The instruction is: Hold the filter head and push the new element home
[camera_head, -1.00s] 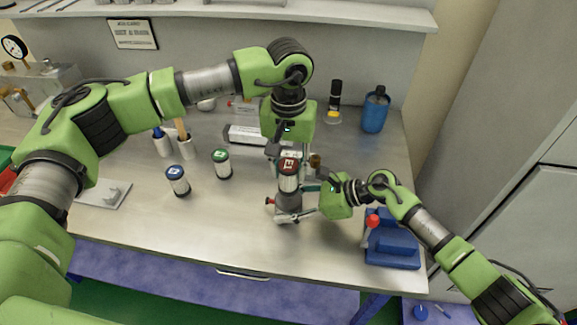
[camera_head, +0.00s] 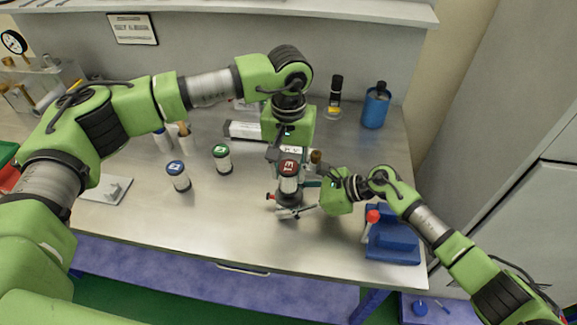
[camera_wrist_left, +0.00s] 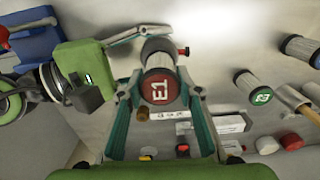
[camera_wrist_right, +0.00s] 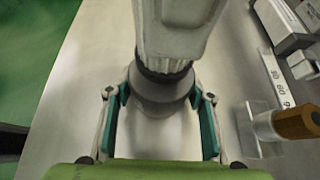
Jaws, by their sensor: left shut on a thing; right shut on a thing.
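The new element, a white cartridge (camera_head: 289,184) with a red cap (camera_head: 290,168), stands upright in the dark grey filter head (camera_head: 288,199). How deep it sits is hard to tell. My left gripper (camera_wrist_left: 162,95) comes from above, shut on the element, with its fingers either side just below the cap. In the right wrist view the white element (camera_wrist_right: 172,38) enters the grey filter head (camera_wrist_right: 160,90) at a dark ring. My right gripper (camera_wrist_right: 160,110) is shut around the filter head from the right side. A small red-tipped fitting (camera_head: 270,196) sticks out left of the head.
Blue-capped (camera_head: 178,176) and green-capped (camera_head: 222,158) cartridges stand to the left. A blue canister (camera_head: 375,107) and a bottle (camera_head: 335,97) stand behind. The front middle of the table is clear.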

